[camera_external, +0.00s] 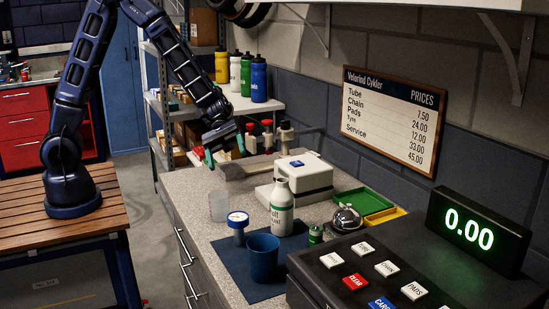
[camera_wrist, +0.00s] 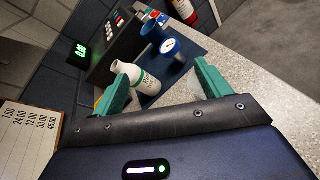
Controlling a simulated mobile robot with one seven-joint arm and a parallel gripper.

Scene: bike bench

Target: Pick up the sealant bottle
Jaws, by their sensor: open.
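The sealant bottle (camera_external: 282,208) is white with a green band and dark lettering.
A translucent cup (camera_external: 218,206), a blue-and-white dial (camera_external: 238,222) and a blue cup (camera_external: 263,258) stand left and in front of the bottle. A white boxy device (camera_external: 303,176) is close behind it. A small green jar (camera_external: 316,234), a bell (camera_external: 346,218) and the till (camera_external: 410,270) lie right.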

